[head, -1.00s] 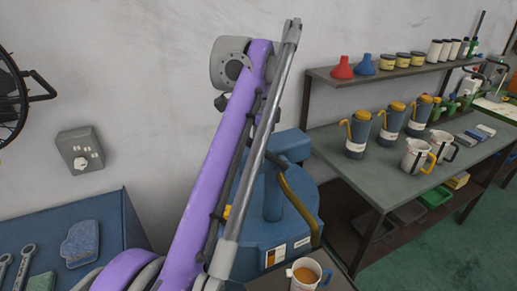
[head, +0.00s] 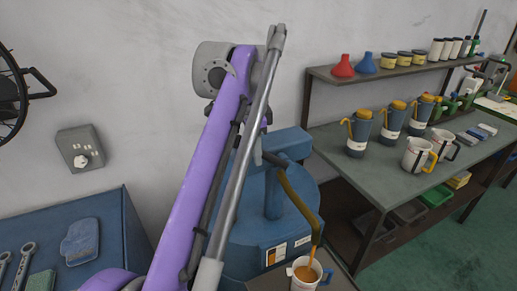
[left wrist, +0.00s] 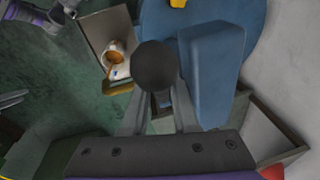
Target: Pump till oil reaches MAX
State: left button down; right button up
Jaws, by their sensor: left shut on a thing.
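A blue oil drum (head: 240,245) with a blue pump body (head: 273,195) stands near the wall. A thin stream of amber oil runs from the spout into the mug, and amber oil shows inside. The mug also shows in the left wrist view (left wrist: 115,58). No MAX mark is legible. In the left wrist view my left gripper (left wrist: 157,95) is shut on a dark round knob (left wrist: 155,66). My arm hides the gripper in the head view. My right gripper is not seen.
A workbench (head: 400,180) at right holds several blue oil jugs and two white mugs. A shelf (head: 385,75) above it holds funnels, tins and bottles. A blue bench (head: 100,220) with wrenches is at lower left. Green floor (head: 450,255) is clear at lower right.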

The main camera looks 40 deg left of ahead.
pick_arm(q)
jog(key=shift+s+a+f+t, duration=0.15)
jog(key=shift+s+f+t, duration=0.2)
jog(key=shift+f+t, duration=0.15)
notch_tip(320, 180, down, 7)
jog(key=s+a+t+h+b, duration=0.1)
jog(key=s+t+h, duration=0.1)
jog(key=t, duration=0.4)
jog(key=shift+f+n+h, duration=0.2)
jog(key=shift+n+h, duration=0.1)
jog(key=shift+h, duration=0.4)
jog(key=c, duration=0.7)
grip_release()
jog(key=v, duration=1)
jog(key=shift+s+a+r, duration=0.1)
jog(key=shift+s+r, duration=0.05)
jog(key=shift+s, duration=0.25)
